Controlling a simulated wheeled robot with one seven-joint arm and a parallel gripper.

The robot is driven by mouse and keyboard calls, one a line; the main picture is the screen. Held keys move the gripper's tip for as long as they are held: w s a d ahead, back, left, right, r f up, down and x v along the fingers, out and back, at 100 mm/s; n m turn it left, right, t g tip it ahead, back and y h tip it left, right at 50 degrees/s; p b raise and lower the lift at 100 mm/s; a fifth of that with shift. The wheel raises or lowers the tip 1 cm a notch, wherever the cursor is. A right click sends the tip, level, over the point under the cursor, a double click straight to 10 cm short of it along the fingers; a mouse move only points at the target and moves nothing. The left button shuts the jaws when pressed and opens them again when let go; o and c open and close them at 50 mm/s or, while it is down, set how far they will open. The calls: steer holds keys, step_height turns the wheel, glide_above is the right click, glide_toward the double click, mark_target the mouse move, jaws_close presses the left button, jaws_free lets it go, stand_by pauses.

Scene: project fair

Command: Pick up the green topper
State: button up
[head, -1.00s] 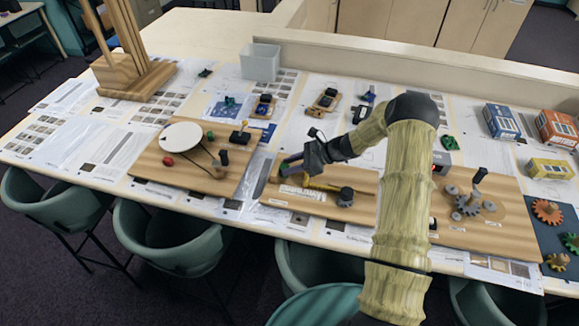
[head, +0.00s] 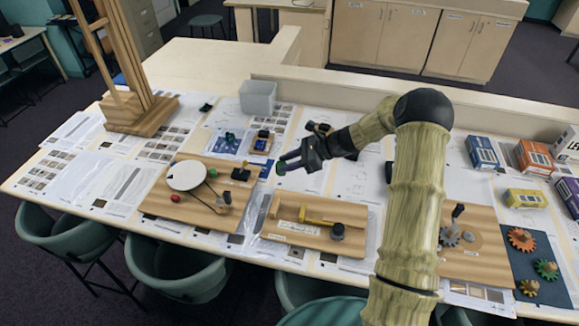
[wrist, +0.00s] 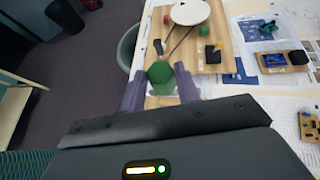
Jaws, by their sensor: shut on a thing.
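Left is a wooden board (head: 160,203) with a white disc (head: 187,176). The middle board (head: 285,233) holds a yellow bar (head: 315,221) and a dark knob. Right are gears (head: 521,239) and small boxes (head: 481,152). A grey bin (head: 258,97) stands behind.

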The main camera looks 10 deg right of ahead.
step_height(320, 180, up, 7)
steer(key=p, duration=0.3)
steer(key=shift+p, duration=0.3)
steer(key=shift+w, duration=0.1)
